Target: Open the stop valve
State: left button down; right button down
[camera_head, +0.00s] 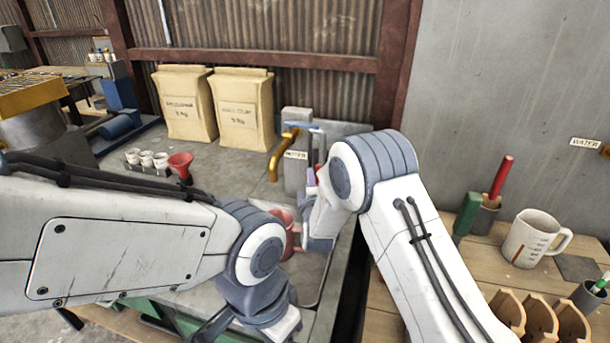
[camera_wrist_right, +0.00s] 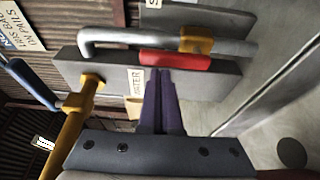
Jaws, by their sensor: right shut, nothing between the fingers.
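The stop valve shows in the right wrist view as a red lever (camera_wrist_right: 175,61) beside a brass fitting (camera_wrist_right: 196,40) on a grey pipe (camera_wrist_right: 115,36). The pipe runs across a grey block (camera_wrist_right: 225,78) with a "WATER" label (camera_wrist_right: 135,82). My right gripper (camera_wrist_right: 161,73) is shut and empty, its fingertips at the lever's edge; I cannot tell whether they touch. In the head view, the grey block (camera_head: 295,177) stands at the back of the bench, and my right wrist covers most of the valve. My left gripper (camera_head: 245,328) is low in the head view, its fingers mostly hidden.
A yellow bent pipe (camera_head: 276,160) comes off the block. Two paper bags (camera_head: 245,110) stand behind. A measuring jug (camera_head: 528,240) and wooden holders (camera_head: 540,322) occupy the right table.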

jog(key=shift+s+d+b, duration=0.15)
jog(key=shift+d+b, duration=0.2)
jog(key=shift+d, duration=0.25)
jog(key=shift+a, duration=0.15)
